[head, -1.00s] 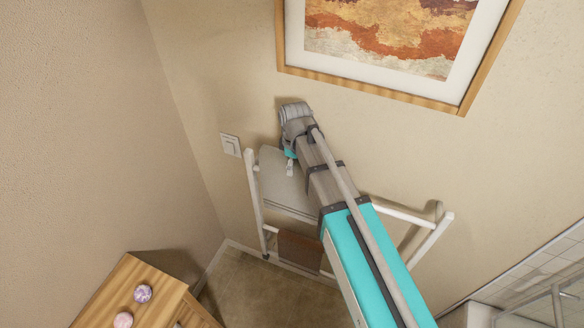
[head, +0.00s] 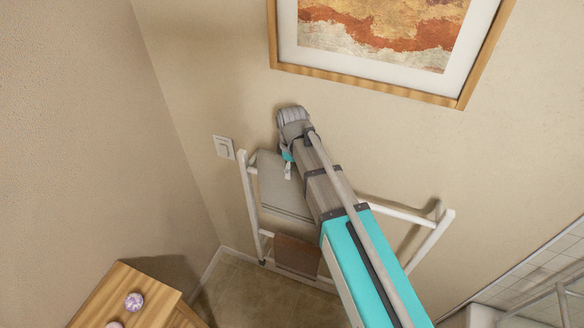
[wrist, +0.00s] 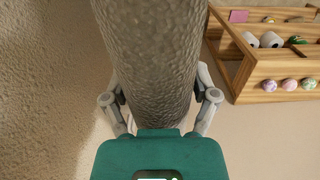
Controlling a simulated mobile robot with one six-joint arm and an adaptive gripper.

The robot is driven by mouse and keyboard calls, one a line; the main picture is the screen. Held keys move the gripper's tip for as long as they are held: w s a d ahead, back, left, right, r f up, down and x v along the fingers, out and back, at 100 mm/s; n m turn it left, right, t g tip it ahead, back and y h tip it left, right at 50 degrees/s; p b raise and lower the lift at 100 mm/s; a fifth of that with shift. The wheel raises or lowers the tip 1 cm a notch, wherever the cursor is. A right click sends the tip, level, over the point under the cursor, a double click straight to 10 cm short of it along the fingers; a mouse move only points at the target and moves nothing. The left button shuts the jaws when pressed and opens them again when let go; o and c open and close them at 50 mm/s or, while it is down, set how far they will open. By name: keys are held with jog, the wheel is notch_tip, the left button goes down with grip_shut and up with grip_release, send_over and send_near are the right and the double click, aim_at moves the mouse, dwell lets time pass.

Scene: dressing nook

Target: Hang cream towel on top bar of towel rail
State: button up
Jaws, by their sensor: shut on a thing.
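The cream towel (head: 282,192), greyish in this light, hangs down as a flat sheet on the left half of the white towel rail (head: 247,190). Its upper edge is near the top bar (head: 400,213); my arm hides part of it, and I cannot tell whether it rests over the bar. My gripper (head: 288,172) is at the towel's upper part, shut on it. In the wrist view the towel (wrist: 155,50) fills the middle as a thick textured roll between the fingers of my gripper (wrist: 160,97).
A brown towel (head: 297,254) hangs on a lower bar. A light switch (head: 223,147) and a framed picture (head: 365,75) are on the wall. A wooden cabinet (head: 112,290) with small balls stands lower left; wooden shelving (wrist: 265,90) shows in the wrist view. Floor left of the rail is clear.

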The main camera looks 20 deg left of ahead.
jog(key=shift+f+b, duration=3.8)
jog(key=shift+f, duration=0.25)
jog(key=o, duration=1.2)
jog(key=shift+r, duration=0.1)
notch_tip(320, 180, up, 11)
jog(key=p, duration=1.1)
jog(key=shift+r, duration=0.2)
jog(key=s+a, duration=0.1)
jog(key=s, duration=1.5)
jog(key=shift+a+p, duration=0.15)
jog(key=shift+p, duration=0.25)
jog(key=shift+s+r, duration=0.1)
